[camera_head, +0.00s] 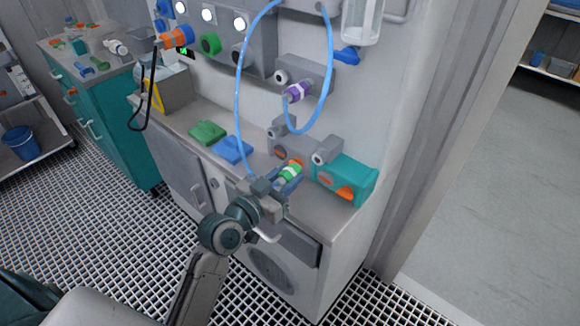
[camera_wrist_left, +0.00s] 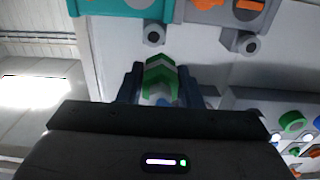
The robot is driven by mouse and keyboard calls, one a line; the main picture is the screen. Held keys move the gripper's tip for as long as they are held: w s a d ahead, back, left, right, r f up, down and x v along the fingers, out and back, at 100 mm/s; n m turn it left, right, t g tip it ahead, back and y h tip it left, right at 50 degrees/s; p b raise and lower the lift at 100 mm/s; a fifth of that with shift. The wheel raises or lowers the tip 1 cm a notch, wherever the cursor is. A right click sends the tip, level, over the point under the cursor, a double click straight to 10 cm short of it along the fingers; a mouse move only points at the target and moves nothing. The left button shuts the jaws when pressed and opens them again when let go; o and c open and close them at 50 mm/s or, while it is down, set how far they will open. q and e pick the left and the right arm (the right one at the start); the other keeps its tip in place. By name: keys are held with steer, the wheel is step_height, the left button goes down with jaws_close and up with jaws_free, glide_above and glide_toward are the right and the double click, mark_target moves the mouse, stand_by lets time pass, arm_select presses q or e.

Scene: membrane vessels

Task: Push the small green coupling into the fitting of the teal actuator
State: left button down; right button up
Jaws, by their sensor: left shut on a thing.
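The small green coupling (camera_head: 291,171), green with white bands, is between the fingers of my left gripper (camera_head: 284,178), which is shut on it. In the left wrist view the coupling (camera_wrist_left: 160,80) shows between the dark blue fingers. The teal actuator (camera_head: 350,180) sits on the counter to the right of the gripper, with an orange part on its front. Its grey fitting (camera_head: 321,157) has a round, dark-centred opening. In the wrist view the fitting (camera_wrist_left: 153,34) lies just beyond the coupling, with a visible gap between them. My right gripper is not in view.
A grey actuator (camera_head: 287,150) with a similar fitting (camera_wrist_left: 249,45) stands beside the teal one. A blue hose (camera_head: 238,95) hangs down to the gripper; a purple coupling (camera_head: 298,91) is above. Green (camera_head: 207,133) and blue (camera_head: 232,149) pieces lie on the counter.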

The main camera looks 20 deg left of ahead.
mark_target(317, 161)
arm_select(q)
steer(key=shift+s+d+f+b, duration=0.15)
steer(key=shift+d+f+b, duration=0.1)
steer(key=shift+f, duration=0.15)
steer(key=shift+s+d+f+b, duration=0.1)
steer(key=shift+s+d+f, duration=0.1)
steer(key=shift+f, duration=0.2)
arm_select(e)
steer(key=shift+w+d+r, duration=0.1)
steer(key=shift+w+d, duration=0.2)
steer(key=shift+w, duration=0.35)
arm_select(q)
steer(key=shift+w, duration=0.15)
steer(key=shift+x, duration=2.55)
steer(key=shift+w+d, duration=0.15)
steer(key=shift+w, duration=0.05)
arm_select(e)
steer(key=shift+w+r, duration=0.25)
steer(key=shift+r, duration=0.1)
arm_select(q)
steer(key=shift+w+d, duration=0.15)
steer(key=shift+w, duration=0.35)
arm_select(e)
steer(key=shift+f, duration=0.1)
